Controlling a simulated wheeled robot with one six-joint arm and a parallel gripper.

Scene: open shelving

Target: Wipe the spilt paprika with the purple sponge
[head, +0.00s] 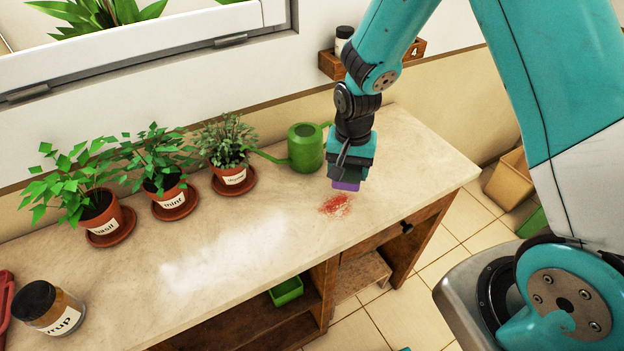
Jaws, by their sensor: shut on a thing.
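The spilt paprika (335,205) is a small red patch of powder on the pale countertop (400,170), right of the middle. My gripper (347,176) points down just above and behind the patch. It is shut on the purple sponge (345,186), which shows as a small purple strip below the fingers. The upper part of the sponge is hidden by the gripper. I cannot tell whether the sponge touches the counter.
A green watering can (306,148) stands just left of my gripper. Potted basil (100,214), mint (167,190) and a third herb (230,172) line the back. A syrup jar (48,306) stands front left.

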